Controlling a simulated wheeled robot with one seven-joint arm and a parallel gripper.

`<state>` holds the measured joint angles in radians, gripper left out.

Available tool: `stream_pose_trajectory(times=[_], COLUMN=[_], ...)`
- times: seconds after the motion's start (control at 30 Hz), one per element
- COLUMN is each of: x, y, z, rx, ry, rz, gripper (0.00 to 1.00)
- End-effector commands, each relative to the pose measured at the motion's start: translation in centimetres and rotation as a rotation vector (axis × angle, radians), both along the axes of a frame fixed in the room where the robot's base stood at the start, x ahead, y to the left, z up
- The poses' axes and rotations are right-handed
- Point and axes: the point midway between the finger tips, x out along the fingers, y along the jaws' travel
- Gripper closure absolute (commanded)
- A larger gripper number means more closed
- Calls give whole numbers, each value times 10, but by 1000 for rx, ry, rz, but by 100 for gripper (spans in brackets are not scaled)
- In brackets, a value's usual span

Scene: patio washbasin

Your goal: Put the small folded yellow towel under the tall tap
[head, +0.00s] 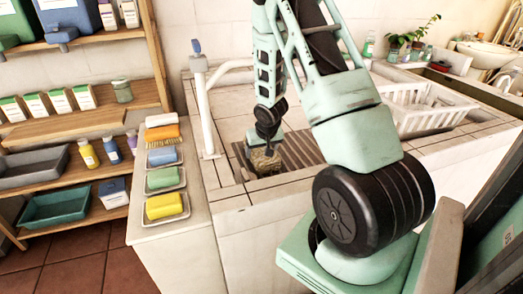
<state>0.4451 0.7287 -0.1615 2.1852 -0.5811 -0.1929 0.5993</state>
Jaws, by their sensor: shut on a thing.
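My gripper (268,146) reaches down over the slatted basin floor (300,152) and is shut on a small tan-yellow thing (263,165). Its shape is partly hidden, so I cannot be sure it is the folded yellow towel, or whether it touches the slats. The tall white tap (204,110) with a blue knob stands at the basin's left edge, left of my gripper. A bright yellow block (165,205) lies in a white dish at the near end of the left counter.
The left counter (180,256) holds a row of several coloured blocks, some in dishes. Shelves with bottles and bins stand further left. A white dish rack (425,112) stands right of my arm. The basin's tiled rim (232,190) is bare in front.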

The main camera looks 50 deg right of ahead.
Motion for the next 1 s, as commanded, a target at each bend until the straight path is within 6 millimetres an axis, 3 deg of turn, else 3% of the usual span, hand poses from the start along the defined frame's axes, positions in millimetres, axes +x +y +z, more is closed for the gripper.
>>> stream_pose_trajectory(times=[0.07,0.1,0.17,0.57,1.0], x=[0,0,0,-1,-28], y=[0,0,0,0,17], z=[-3,-3,-3,5,84], rx=[0,0,0,0,-1], ry=[0,0,0,0,-3], rz=[0,1,1,-1,-1], gripper=[58,19,2,2,2])
